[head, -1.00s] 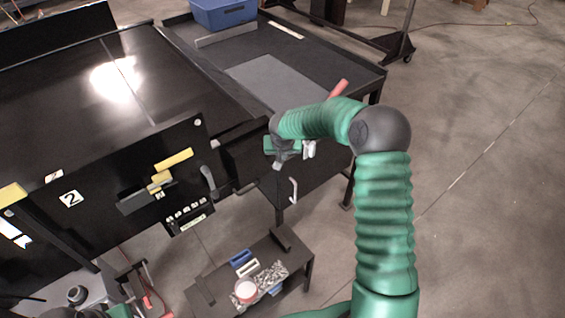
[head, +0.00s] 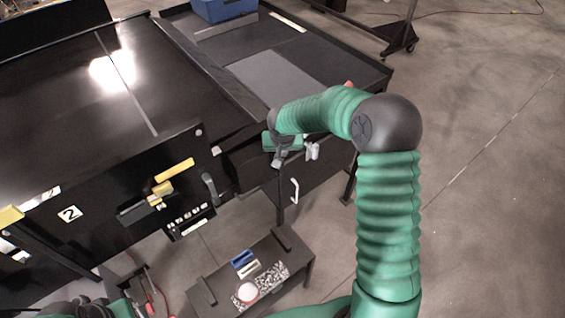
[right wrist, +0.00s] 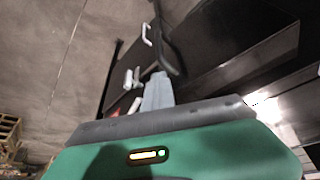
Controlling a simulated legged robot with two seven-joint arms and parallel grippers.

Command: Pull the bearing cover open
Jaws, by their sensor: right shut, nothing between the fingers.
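A black box-like housing (head: 246,165) stands at the near right end of the conveyor; it seems to be the bearing cover, though I cannot tell its edges clearly. My right gripper (head: 279,160) is at the right side of this housing, fingers pointing down and shut with nothing between them. I cannot tell whether it touches the housing. In the right wrist view the gripper (right wrist: 157,90) points toward dark panels. A small light grey fitting (head: 313,151) sits just right of it. My left gripper is out of view.
A white handle (head: 294,190) is on the dark panel below my right gripper. A yellow latch (head: 160,190) and a dark lever (head: 210,187) are on the conveyor's side. A low black cart (head: 215,285) holds small parts. Open floor (head: 485,200) lies to the right.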

